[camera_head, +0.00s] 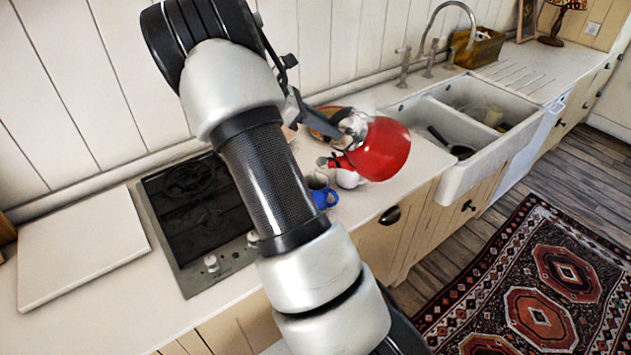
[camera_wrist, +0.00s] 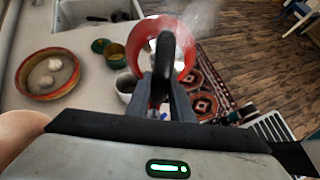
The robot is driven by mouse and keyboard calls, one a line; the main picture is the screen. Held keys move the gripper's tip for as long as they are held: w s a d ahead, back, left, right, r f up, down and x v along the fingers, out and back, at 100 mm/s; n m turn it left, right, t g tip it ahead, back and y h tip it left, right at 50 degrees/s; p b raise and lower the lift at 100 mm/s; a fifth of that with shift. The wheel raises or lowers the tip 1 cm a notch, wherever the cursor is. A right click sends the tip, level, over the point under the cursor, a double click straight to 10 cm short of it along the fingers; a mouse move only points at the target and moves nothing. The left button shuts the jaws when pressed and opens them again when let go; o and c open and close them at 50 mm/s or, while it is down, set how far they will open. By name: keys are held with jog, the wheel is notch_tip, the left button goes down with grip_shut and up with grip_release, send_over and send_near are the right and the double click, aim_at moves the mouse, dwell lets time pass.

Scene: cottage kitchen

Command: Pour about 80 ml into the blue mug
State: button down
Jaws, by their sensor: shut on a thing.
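A red kettle (camera_head: 385,148) hangs in my gripper (camera_head: 350,132) above the counter's front edge. It looks tilted, its red spout pointing left and down towards the blue mug (camera_head: 321,197). The mug stands on the counter right of the hob, partly hidden by my arm. In the wrist view my gripper (camera_wrist: 163,95) is shut on the dark handle of the kettle (camera_wrist: 146,35), with steam rising at its right. A small patch of blue shows between the fingers there. I cannot see any stream of liquid or the level in the mug.
A white cup (camera_wrist: 125,84), a green-and-brown pot (camera_wrist: 116,57) and an orange-rimmed bowl (camera_wrist: 45,93) with pale round things stand close by. The black hob (camera_head: 190,210) lies left, a white board (camera_head: 80,245) further left. The double sink (camera_head: 475,120) lies right.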

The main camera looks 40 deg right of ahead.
aim_at(341, 110)
jog(key=shift+d+r, duration=0.15)
jog(key=shift+r, duration=0.05)
jog(key=d+y, duration=0.1)
jog(key=s+d+r+y, duration=0.1)
jog(key=d+r+t, duration=0.1)
jog(key=shift+s+d+y, duration=0.15)
jog(key=shift+s+y, duration=0.2)
jog(key=shift+y, duration=0.05)
jog(key=shift+d, duration=0.15)
jog(key=shift+s+d+r+t+y, duration=0.2)
jog(key=shift+d+y, duration=0.1)
jog(key=shift+d, duration=0.2)
jog(key=shift+s+d+r+t+y, duration=0.2)
jog(key=shift+d+y, duration=0.1)
jog(key=shift+d, duration=0.15)
jog(key=s+d+y, duration=0.1)
jog(key=d, duration=0.1)
jog(key=s+d+t+y, duration=0.1)
jog(key=d+y, duration=0.1)
jog(key=d, duration=0.1)
jog(key=d+r+t+y, duration=0.1)
jog(key=d, duration=0.1)
jog(key=shift+s+d, duration=0.4)
jog(key=shift+s+d+f+t+y, duration=0.1)
jog(key=shift+s+d+t+y, duration=0.05)
jog(key=shift+d+y, duration=0.3)
jog(key=shift+s+d+f+t+y, duration=0.1)
jog(key=shift+s+d+t+y, duration=0.05)
jog(key=shift+d+y, duration=0.25)
